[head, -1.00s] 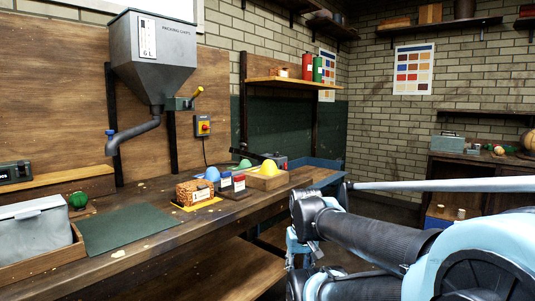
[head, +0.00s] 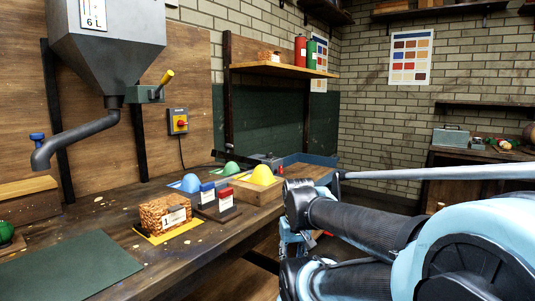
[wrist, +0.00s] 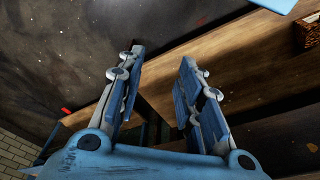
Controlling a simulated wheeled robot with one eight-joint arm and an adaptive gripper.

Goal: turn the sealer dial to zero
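A dark, low device (head: 262,160), perhaps the sealer, lies at the back of the bench beside the blue-edged tray. It is small and partly hidden behind the coloured domes, and I cannot make out a dial on it.
The wooden bench (head: 205,248) runs along the left. On it stand a chip block (head: 163,213), colored domes (head: 262,174), small blue and red blocks, and a green mat (head: 70,269). The hopper (head: 105,45) and its spout overhang the bench's left part. A shelf (head: 280,69) hangs behind.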

